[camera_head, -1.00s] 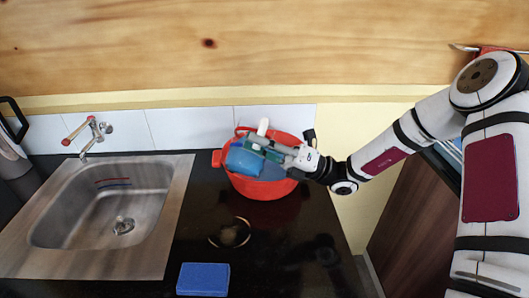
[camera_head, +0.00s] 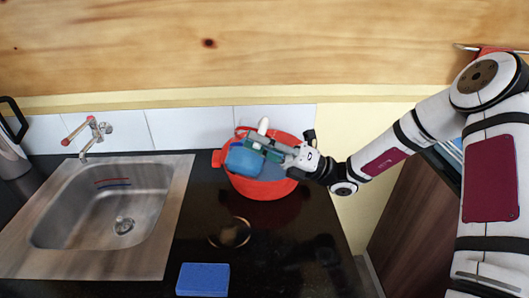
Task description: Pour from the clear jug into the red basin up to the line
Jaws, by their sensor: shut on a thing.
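The red basin (camera_head: 268,188) stands on the black counter against the tiled wall, right of the sink. My gripper (camera_head: 272,150) is over the basin and shut on the clear jug (camera_head: 243,160), which shows blue liquid. The jug is tilted, its lower end toward the left side of the basin. Bluish liquid (camera_head: 271,173) shows inside the basin. The line in the basin cannot be made out, and my gripper and the jug hide part of the inside.
A steel sink (camera_head: 62,215) with a tap (camera_head: 90,133) is at the left. A blue sponge (camera_head: 203,279) lies at the front of the counter. A dark round object (camera_head: 230,233) is in front of the basin. A metal kettle (camera_head: 12,160) stands at the far left.

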